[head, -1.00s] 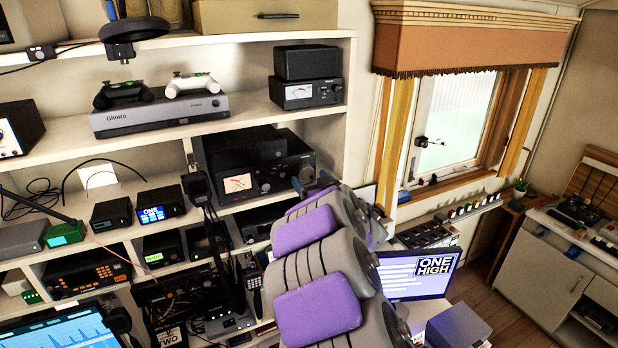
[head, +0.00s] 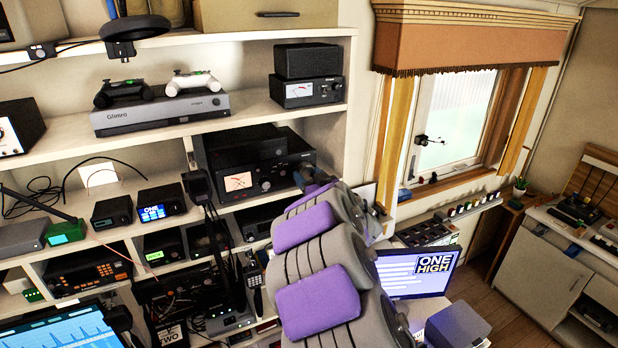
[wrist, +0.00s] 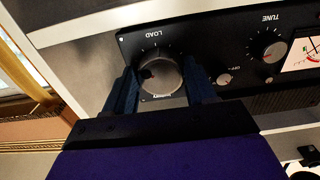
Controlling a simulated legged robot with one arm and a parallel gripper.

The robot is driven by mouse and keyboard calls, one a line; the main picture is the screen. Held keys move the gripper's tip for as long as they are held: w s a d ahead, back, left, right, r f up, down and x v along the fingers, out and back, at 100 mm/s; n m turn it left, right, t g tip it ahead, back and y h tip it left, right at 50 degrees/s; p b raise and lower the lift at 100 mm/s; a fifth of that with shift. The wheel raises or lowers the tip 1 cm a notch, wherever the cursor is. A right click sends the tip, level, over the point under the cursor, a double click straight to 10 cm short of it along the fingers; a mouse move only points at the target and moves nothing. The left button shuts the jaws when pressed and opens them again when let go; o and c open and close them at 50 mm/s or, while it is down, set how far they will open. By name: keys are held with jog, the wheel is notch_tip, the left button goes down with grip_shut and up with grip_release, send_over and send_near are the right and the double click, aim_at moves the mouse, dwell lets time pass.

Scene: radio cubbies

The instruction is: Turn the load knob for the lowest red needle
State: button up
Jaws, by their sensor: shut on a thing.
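The load knob (wrist: 160,75) is a round silver-grey dial on a black radio unit's front panel, labelled LOAD; the wrist view shows it upside down. My gripper (wrist: 161,88) has one dark blue finger on each side of the knob and is shut on it. In the head view my gripper (head: 316,183) is at the right end of that black unit (head: 270,150), and my arm hides the knob. The unit's meter (head: 238,181) has a pale face with red marks. The meter (wrist: 308,52) is cut off in the wrist view; its exact needle reading is too small to tell.
A TUNE knob (wrist: 274,51) and a small switch knob (wrist: 224,79) sit beside the load knob. A smaller meter box (head: 307,92) stands on the shelf above. A white shelf upright (head: 352,120) is close to the gripper. A monitor (head: 420,272) stands below right.

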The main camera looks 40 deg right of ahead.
jog(key=shift+c, duration=0.7)
jog(key=shift+d+f+n+b, duration=0.1)
jog(key=shift+f+n+b, duration=0.05)
jog(key=shift+n+b, duration=0.9)
jog(key=n+b, duration=0.1)
jog(key=n, duration=0.2)
jog(key=o, duration=1)
